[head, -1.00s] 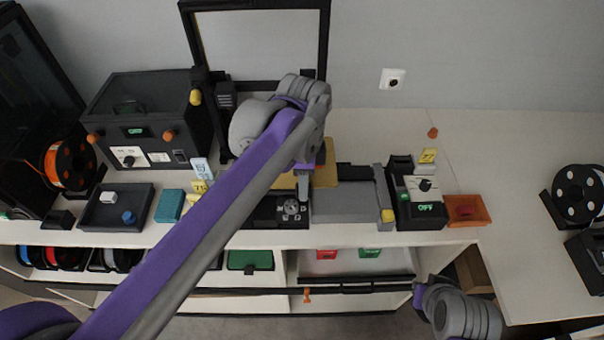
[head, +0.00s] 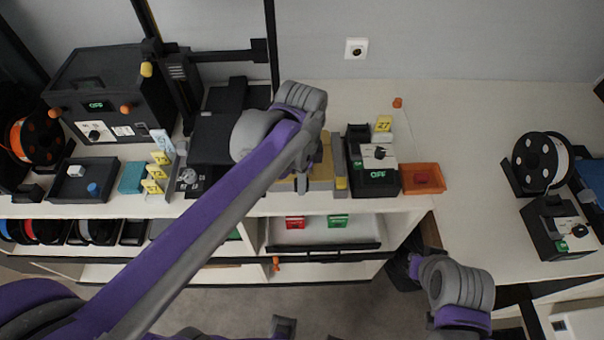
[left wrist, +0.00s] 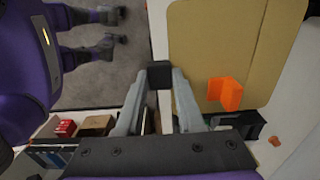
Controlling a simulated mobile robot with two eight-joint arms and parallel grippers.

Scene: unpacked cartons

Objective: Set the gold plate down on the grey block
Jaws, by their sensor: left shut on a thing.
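The gold plate (head: 324,168) is at the middle of the bench in the head view, partly behind my left wrist. It also fills the upper right of the left wrist view (left wrist: 215,42). My left gripper (head: 302,182) is shut on a small dark piece at the plate's edge, between the fingertips in the left wrist view (left wrist: 160,74). The grey block (head: 320,186) is mostly covered by the plate and my arm; its front shows below the plate. I cannot tell whether plate and block touch.
The bench farther right has free room.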

